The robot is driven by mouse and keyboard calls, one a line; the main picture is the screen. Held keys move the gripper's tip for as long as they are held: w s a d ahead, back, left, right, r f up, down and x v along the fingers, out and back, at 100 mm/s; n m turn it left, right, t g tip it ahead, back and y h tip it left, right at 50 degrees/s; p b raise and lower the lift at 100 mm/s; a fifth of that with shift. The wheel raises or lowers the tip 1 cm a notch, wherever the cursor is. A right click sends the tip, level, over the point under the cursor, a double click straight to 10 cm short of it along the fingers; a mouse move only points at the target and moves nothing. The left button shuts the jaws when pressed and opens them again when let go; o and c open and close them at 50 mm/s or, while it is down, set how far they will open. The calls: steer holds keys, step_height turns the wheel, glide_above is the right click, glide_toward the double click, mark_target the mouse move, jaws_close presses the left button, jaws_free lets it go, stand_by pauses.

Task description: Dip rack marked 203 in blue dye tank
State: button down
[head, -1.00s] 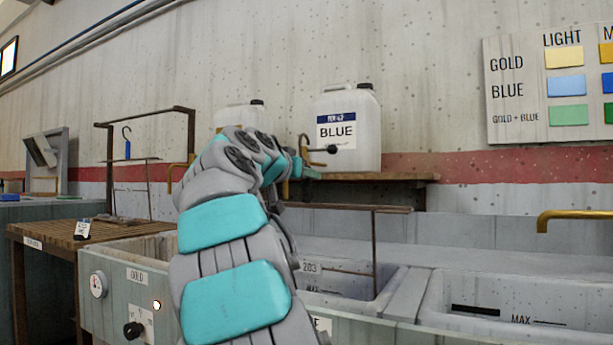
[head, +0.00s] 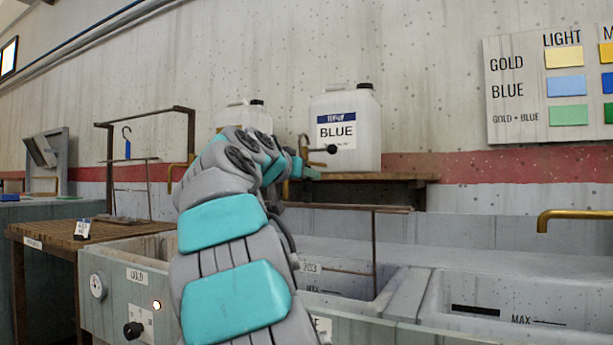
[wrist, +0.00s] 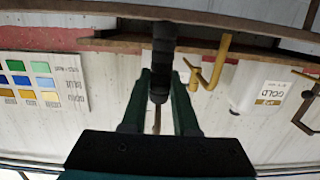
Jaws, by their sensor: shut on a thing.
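The rack marked 203 is a thin brown metal frame (head: 374,252) in the head view. Its 203 tag (head: 311,267) shows beside my arm, and its lower part is inside the middle tank (head: 402,292). That tank's front label is mostly hidden by my arm. The liquid level at the rack is not clear.
A gold tank (head: 137,276) with a dial and knob stands left. Another tank (head: 520,322) with a MAX mark is at right. A second rack (head: 150,190) stands on the wooden bench at left. A BLUE jug (head: 345,130) sits on the shelf behind; a brass tap (head: 570,215) is at right.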

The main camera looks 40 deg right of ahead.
steer(key=r+p, duration=0.4)
steer(key=r, duration=0.2)
steer(key=r+p, duration=0.5)
steer(key=r, duration=0.1)
steer(key=a+r+p, duration=0.1)
steer(key=r+p, duration=0.4)
steer(key=r, duration=0.1)
steer(key=shift+s+a+r, duration=0.1)
steer(key=shift+s, duration=0.2)
